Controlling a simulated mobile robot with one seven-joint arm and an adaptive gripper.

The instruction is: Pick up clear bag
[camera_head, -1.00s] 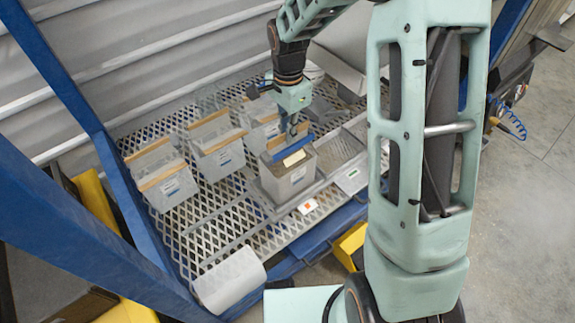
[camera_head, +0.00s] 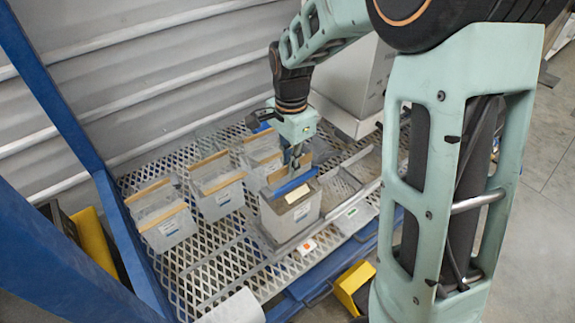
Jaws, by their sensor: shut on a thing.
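Several clear, box-shaped bags with tan rim strips stand on the metal mesh shelf, such as the front left clear bag (camera_head: 163,222) and the middle clear bag (camera_head: 217,187). My gripper (camera_head: 294,168) points down, shut on the top of a greyish clear bag (camera_head: 290,212) right of them. This bag has a tan strip, a blue strip (camera_head: 291,187) and a pale yellow label at its top. It is upright in or just over a shallow grey tray. The fingers partly hide the grip, and I cannot tell whether the bag is clear of the tray.
Blue frame posts (camera_head: 62,110) stand at left. A white roll (camera_head: 234,307) is at the front edge.

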